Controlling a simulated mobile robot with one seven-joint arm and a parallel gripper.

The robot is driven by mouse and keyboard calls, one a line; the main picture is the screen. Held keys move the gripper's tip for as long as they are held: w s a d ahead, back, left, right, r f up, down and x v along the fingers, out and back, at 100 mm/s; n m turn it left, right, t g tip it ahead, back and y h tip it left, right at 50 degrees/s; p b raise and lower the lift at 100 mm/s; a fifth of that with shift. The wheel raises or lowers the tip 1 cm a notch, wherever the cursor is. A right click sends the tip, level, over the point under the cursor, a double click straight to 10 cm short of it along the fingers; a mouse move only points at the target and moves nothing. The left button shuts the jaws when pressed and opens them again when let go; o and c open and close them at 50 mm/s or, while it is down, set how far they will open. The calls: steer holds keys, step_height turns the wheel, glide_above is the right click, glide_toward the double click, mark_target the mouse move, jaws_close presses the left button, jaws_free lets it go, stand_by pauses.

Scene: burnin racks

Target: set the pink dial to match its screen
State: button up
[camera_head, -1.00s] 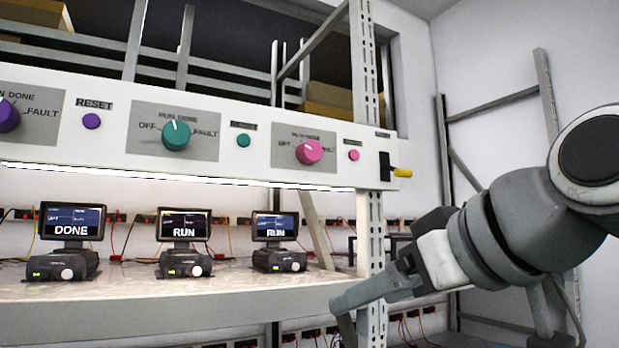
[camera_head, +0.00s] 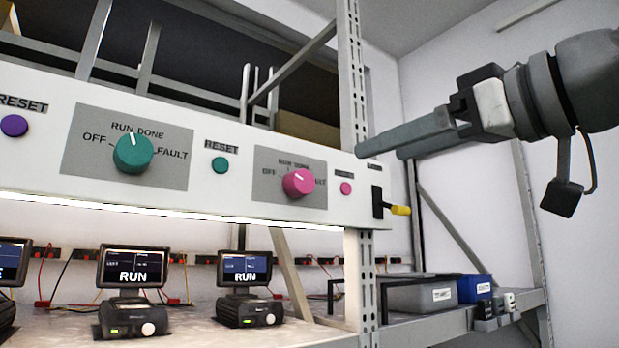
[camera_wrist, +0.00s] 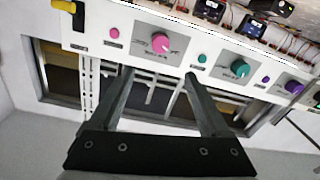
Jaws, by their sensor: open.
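The pink dial (camera_head: 298,182) sits on a grey plate at the right part of the white panel; it also shows in the wrist view (camera_wrist: 160,42), just beyond my fingertips. Its white mark points up and to the left in the head view; the small labels make its exact setting hard to read. The rightmost screen (camera_head: 244,268), below the pink dial, reads RUN. My gripper (camera_head: 380,150) is open and empty, to the right of the dial and apart from it in the head view. In the wrist view its two fingers (camera_wrist: 158,78) are spread below the dial.
A pink button (camera_head: 346,188) and a yellow-tipped switch (camera_head: 398,210) are right of the dial. A teal dial (camera_head: 133,153) and teal button (camera_head: 220,164) are to its left. A rack post (camera_head: 356,100) rises behind the panel. Grey and blue bins (camera_head: 474,288) stand lower right.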

mark_target(305, 179)
steer(key=p+x, duration=0.3)
steer(key=x, duration=1.3)
steer(key=shift+a+f, duration=0.1)
steer(key=shift+a, duration=0.05)
jaws_close()
